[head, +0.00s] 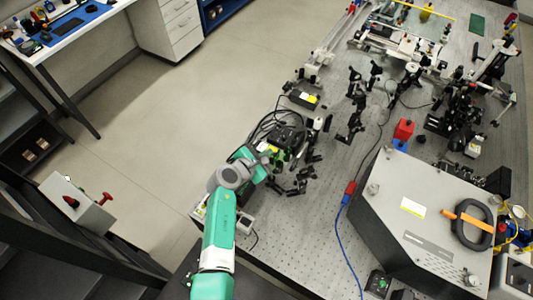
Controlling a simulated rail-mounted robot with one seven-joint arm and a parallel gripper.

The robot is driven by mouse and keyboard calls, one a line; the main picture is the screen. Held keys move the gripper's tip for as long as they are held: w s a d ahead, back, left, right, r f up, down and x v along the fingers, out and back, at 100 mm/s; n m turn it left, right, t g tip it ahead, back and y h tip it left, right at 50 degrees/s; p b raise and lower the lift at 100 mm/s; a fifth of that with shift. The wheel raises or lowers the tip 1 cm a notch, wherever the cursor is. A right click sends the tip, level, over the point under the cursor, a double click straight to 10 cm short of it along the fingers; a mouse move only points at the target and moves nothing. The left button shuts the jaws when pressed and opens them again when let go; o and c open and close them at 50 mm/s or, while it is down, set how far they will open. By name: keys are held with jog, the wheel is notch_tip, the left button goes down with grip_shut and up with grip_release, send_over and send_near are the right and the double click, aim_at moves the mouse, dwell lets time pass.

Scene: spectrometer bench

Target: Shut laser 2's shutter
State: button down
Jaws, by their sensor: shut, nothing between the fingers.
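My teal and grey arm reaches up from the lower middle, and my gripper (270,153) is at the near left part of the bench. Its fingers are small and partly lost against dark parts; they are shut and hold nothing. They are close to a black device (290,133) with green parts and looped black cables. I cannot tell whether they touch it.
The perforated optical bench (330,215) has bare room right of my arm. Several black optic mounts (355,105) stand behind. A large grey instrument housing (420,235) fills the lower right. A blue cable (345,235) with a red connector crosses the bench.

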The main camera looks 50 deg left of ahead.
jog(key=s+r+p, duration=0.3)
jog(key=r+p, duration=0.1)
jog(key=r, duration=0.5)
jog(key=shift+r+p, duration=0.25)
jog(key=shift+p, duration=0.1)
jog(key=shift+s+a, duration=0.1)
